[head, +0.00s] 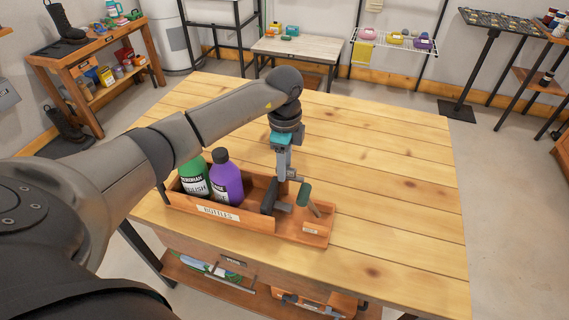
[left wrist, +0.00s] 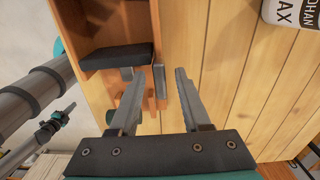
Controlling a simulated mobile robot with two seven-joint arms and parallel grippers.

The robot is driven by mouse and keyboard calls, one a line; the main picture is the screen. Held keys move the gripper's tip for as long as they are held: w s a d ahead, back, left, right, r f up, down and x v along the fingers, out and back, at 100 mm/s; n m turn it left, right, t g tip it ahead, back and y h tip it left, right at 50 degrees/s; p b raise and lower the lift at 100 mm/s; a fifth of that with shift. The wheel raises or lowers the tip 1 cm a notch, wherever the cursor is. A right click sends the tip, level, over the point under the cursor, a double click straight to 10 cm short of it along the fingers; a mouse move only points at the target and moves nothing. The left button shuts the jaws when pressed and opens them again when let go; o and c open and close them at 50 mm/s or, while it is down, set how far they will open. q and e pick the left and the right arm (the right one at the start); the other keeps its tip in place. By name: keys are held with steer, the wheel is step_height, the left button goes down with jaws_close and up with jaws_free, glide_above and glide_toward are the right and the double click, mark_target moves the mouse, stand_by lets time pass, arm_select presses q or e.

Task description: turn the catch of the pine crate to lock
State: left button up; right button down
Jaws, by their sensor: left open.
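The pine crate (head: 253,226), a reddish-brown tray labelled BOTTLES, stands on the table and shows in the left wrist view (left wrist: 103,91). It holds a green bottle (head: 194,178) and a purple bottle (head: 227,178). A dark green piece on a tan stem (head: 304,195) rises at its right end; I cannot tell whether it is the catch. My left gripper (head: 285,196) is over that right end. Its jaws (left wrist: 162,72) are open, with a small wooden piece between them; contact is unclear. My right gripper is not recognisable.
The wooden table (head: 400,200) is clear to the right of and behind the crate. A bottle with a white label (left wrist: 292,12) stands near it in the left wrist view. A lower shelf (head: 215,285) carries tools. Other benches stand farther back.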

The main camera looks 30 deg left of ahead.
arm_select(q)
jaws_close()
stand_by(0.3)
stand_by(0.3)
